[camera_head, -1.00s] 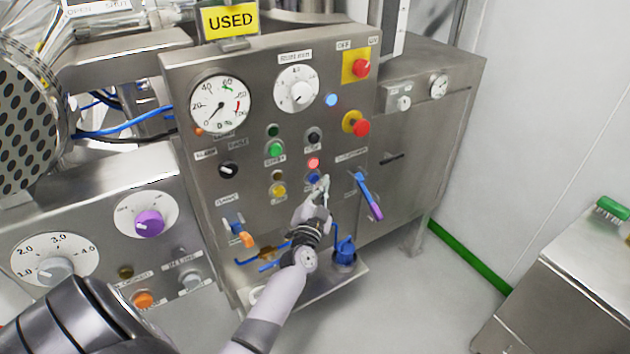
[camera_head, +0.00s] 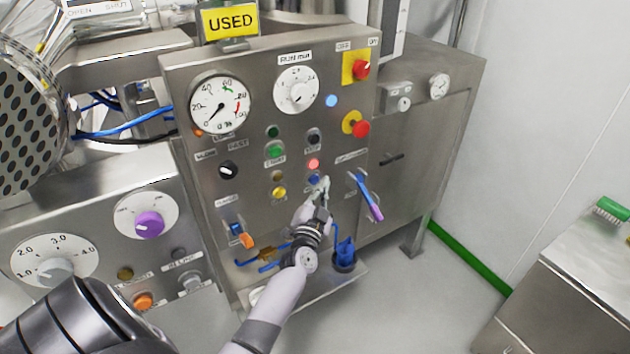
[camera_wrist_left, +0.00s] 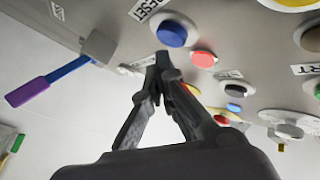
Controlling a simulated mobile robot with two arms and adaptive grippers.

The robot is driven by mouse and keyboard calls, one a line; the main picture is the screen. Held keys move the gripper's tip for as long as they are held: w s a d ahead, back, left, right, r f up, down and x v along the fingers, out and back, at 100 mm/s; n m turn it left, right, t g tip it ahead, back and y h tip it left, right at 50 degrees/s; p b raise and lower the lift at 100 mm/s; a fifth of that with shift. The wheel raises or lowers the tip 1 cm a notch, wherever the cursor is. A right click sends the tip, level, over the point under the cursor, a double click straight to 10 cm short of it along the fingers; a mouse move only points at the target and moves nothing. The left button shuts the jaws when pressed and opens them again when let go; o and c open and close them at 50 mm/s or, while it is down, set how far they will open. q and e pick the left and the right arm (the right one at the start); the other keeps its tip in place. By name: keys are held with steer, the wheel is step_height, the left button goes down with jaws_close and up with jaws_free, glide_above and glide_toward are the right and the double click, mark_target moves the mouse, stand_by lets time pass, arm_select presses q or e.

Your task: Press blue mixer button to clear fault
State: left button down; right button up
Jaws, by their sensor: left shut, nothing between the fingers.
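The blue button (camera_head: 314,179) sits on the steel mixer panel (camera_head: 245,160), just below a lit red lamp (camera_head: 313,163). In the left wrist view the blue button (camera_wrist_left: 172,34) is labelled RESET, with the red lamp (camera_wrist_left: 204,59) beside it. My left gripper (camera_head: 322,184) is at the panel, just right of and slightly below the blue button. In the left wrist view its closed fingertips (camera_wrist_left: 162,60) are empty and appear near the button; I cannot tell whether they touch the panel. My right gripper is not in view.
A lever with a blue and purple handle (camera_head: 366,195) sticks out just right of my left gripper. Green (camera_head: 273,151) and yellow (camera_head: 279,192) buttons and a red emergency stop (camera_head: 360,128) are nearby. A steel cabinet (camera_head: 580,290) stands at right; open floor lies between.

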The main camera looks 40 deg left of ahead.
arm_select(q)
steer(key=shift+a, duration=0.15)
steer(key=shift+w+a, duration=0.15)
steer(key=shift+a, duration=0.1)
steer(key=shift+w+a, duration=0.15)
steer(key=shift+a, duration=0.25)
stand_by(0.9)
steer(key=shift+d+r, duration=0.1)
steer(key=shift+s+d+p, duration=0.35)
steer(key=shift+d+p, duration=0.25)
steer(key=shift+d, duration=0.1)
